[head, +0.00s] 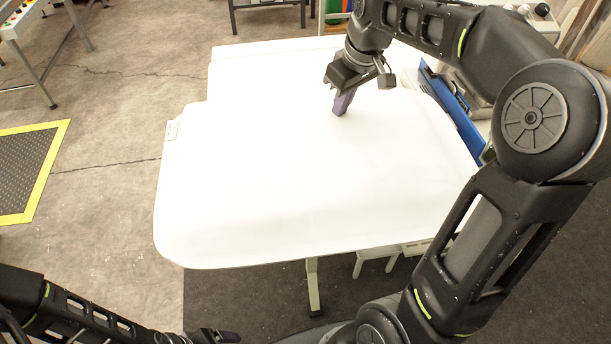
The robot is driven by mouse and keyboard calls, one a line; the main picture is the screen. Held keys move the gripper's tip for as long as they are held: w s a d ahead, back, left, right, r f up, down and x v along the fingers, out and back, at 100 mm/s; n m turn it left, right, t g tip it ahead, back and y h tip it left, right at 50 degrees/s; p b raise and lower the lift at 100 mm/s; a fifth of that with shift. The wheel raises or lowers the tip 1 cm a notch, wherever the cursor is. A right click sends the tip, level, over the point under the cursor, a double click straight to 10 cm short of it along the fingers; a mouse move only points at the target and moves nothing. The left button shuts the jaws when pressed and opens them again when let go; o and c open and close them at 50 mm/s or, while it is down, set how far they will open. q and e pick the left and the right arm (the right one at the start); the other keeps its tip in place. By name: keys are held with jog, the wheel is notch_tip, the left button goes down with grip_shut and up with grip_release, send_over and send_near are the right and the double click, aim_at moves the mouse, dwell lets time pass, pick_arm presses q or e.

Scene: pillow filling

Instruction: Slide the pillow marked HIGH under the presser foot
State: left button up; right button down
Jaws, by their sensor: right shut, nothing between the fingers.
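A large white pillow (300,190) lies across the white table, its rounded front edge at the table's near side. A small pale tag (172,130) shows at its left edge; I cannot read it. My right gripper (342,104) is shut and empty, its purple fingertips pointing down at the far part of the pillow. I cannot tell whether they touch it. My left gripper (230,337) is low at the bottom edge, apart from the pillow; its jaws are too small and cut off to judge. I cannot make out the presser foot.
The white table (280,54) shows bare at the back. A blue panel (452,112) and pale equipment stand along the right side, partly behind my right arm. A yellow-edged dark mat (28,165) lies on the floor at left.

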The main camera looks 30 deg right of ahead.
aim_at(361, 113)
jog(key=shift+f, duration=0.15)
jog(key=shift+f+b, duration=0.15)
jog(key=shift+b, duration=0.15)
jog(key=shift+s+d, duration=0.1)
jog(key=shift+d, duration=0.05)
jog(key=shift+s+d+f, duration=0.1)
jog(key=shift+s+d, duration=0.15)
jog(key=shift+d, duration=0.5)
jog(key=shift+s+d, duration=0.2)
jog(key=shift+d, duration=0.6)
jog(key=shift+s+d+f, duration=0.1)
jog(key=shift+s+d, duration=0.15)
jog(key=shift+d, duration=0.5)
jog(key=shift+r+p, duration=0.15)
jog(key=shift+p, duration=0.15)
